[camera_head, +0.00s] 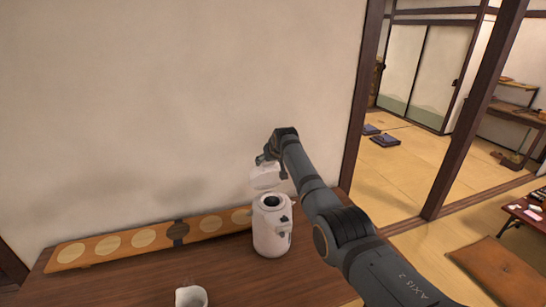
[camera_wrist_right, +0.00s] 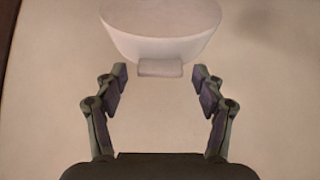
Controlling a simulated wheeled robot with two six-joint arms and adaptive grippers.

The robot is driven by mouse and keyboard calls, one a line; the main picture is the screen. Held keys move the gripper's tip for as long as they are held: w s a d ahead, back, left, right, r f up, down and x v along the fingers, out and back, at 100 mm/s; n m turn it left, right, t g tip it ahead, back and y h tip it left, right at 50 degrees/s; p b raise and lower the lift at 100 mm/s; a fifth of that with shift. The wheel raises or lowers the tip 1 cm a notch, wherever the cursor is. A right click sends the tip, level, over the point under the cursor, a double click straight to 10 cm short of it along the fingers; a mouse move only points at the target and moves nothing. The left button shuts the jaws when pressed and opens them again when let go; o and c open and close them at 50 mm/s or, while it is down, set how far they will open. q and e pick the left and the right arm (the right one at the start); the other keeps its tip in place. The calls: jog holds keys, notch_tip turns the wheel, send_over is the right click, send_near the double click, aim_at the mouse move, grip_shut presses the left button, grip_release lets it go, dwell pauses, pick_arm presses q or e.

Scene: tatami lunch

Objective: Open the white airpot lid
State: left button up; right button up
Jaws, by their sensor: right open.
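The white airpot (camera_head: 270,238) stands upright on the wooden table, and its dark round mouth is uncovered. Its white lid (camera_head: 265,177) is raised above and behind the mouth, tilted up; I cannot make out the hinge. My right gripper (camera_head: 268,159) is at the upper edge of the raised lid. In the right wrist view the lid (camera_wrist_right: 160,28) fills the top middle, with a small tab (camera_wrist_right: 160,68) on its near edge. The open fingers of the right gripper (camera_wrist_right: 159,74) are on either side of the tab, with gaps. My left gripper is not in view.
A long wooden board with pale discs (camera_head: 150,238) lies along the wall, left of the airpot. A white cup or jug (camera_head: 191,297) is at the front of the table (camera_head: 120,285). A plain wall (camera_head: 180,110) rises behind. My right arm covers the table's right side.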

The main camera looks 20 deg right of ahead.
jog(key=v, duration=1.1)
jog(key=shift+s+r, duration=0.25)
jog(key=shift+s, duration=0.1)
